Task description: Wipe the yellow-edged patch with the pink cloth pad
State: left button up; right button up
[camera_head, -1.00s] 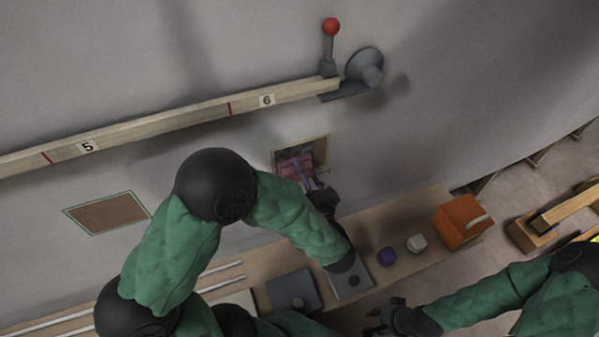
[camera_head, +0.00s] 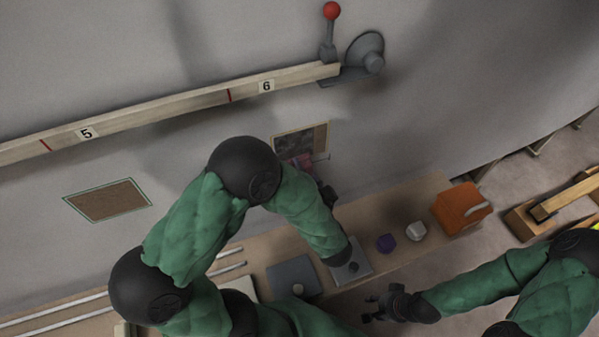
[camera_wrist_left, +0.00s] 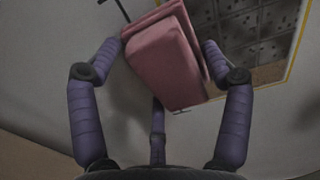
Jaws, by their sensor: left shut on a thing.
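The yellow-edged patch (camera_head: 293,143) is on the grey hull wall in the head view. In the left wrist view the patch (camera_wrist_left: 258,28) is a grey panel with dark specks and a yellow border. My left gripper (camera_wrist_left: 166,50) is shut on the pink cloth pad (camera_wrist_left: 163,66), fingers on both its sides. The pad overlaps the patch's left side in that view; I cannot tell if it touches the surface. In the head view the pad (camera_head: 303,161) shows at the patch's lower edge, partly hidden by my arm. My right gripper (camera_head: 374,308) is open and empty, low in the head view.
A numbered wooden rail (camera_head: 180,102) with a red-knobbed lever (camera_head: 331,12) runs above the patch. A green-edged patch (camera_head: 108,200) lies to the left. A bench below holds a purple item (camera_head: 386,243), a white item (camera_head: 416,231) and an orange box (camera_head: 461,208).

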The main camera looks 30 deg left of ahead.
aim_at(313, 170)
pick_arm(q)
jog(key=o, duration=0.3)
jog(key=c, duration=0.3)
jog(key=shift+s+d, duration=0.35)
jog(key=shift+d, duration=0.1)
jog(key=w+d, duration=0.2)
jog(key=w, duration=0.1)
jog(key=shift+d+r, duration=0.15)
jog(key=shift+d, duration=0.15)
jog(key=shift+w+a, duration=0.4)
jog(key=shift+a, duration=0.05)
dwell(0.6)
